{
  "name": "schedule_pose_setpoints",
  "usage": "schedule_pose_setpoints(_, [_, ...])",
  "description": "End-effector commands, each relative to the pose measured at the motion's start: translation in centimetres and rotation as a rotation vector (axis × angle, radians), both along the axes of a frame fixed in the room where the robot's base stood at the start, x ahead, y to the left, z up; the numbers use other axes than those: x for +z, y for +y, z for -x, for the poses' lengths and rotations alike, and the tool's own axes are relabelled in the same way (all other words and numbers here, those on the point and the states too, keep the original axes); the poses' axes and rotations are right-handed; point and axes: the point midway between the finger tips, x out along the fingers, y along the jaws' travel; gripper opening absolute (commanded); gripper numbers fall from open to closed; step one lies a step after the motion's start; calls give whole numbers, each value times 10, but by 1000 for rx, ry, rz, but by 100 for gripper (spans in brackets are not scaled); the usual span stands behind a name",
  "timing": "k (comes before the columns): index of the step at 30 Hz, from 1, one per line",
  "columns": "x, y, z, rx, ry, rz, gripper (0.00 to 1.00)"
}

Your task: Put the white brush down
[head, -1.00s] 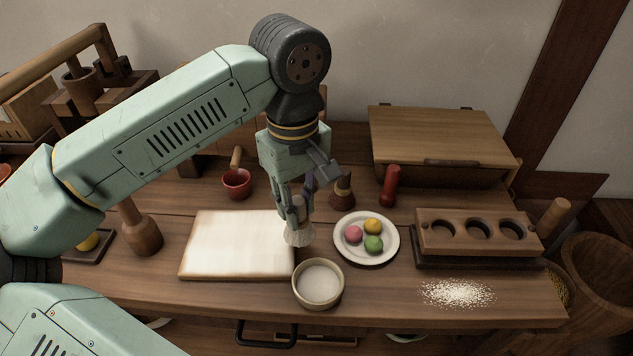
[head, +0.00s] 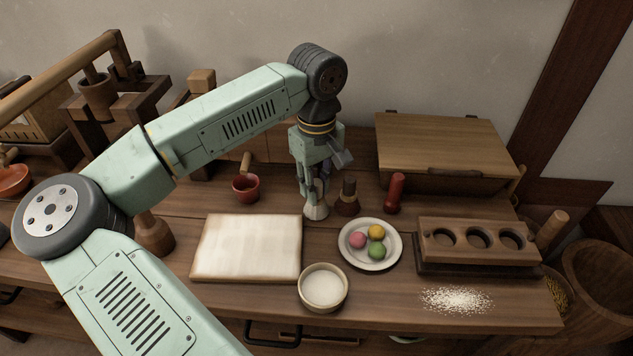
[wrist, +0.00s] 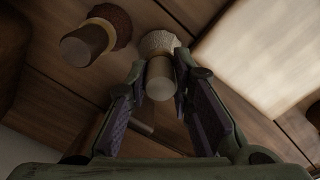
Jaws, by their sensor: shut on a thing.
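The white brush (head: 316,211) has pale bristles pointing down and a light handle. My gripper (head: 313,192) is shut on its handle and holds it upright. In the wrist view the brush (wrist: 160,78) stands between the two fingers (wrist: 158,90), its bristle head beyond the handle. The bristles are at or just above the wooden table top; I cannot tell whether they touch. A dark brown brush (head: 348,198) stands close to its right, and also shows in the wrist view (wrist: 90,38).
A pale board (head: 247,248) lies front left of the brush. A plate (head: 369,262) with coloured balls and a bowl (head: 323,288) of white powder are in front. A red cup (head: 246,188), a red shaker (head: 395,193) and a wooden box (head: 445,145) stand around.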

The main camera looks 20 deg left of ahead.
Motion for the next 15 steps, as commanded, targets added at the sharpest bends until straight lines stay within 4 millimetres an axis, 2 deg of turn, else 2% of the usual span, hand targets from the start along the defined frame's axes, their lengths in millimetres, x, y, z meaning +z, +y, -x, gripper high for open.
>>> schedule_pose_setpoints(7, [-5,0,0,0,0,0,0])
schedule_pose_setpoints(8, [-4,0,0,0,0,0,22])
schedule_pose_setpoints(15, [-3,0,0,0,1,0,38])
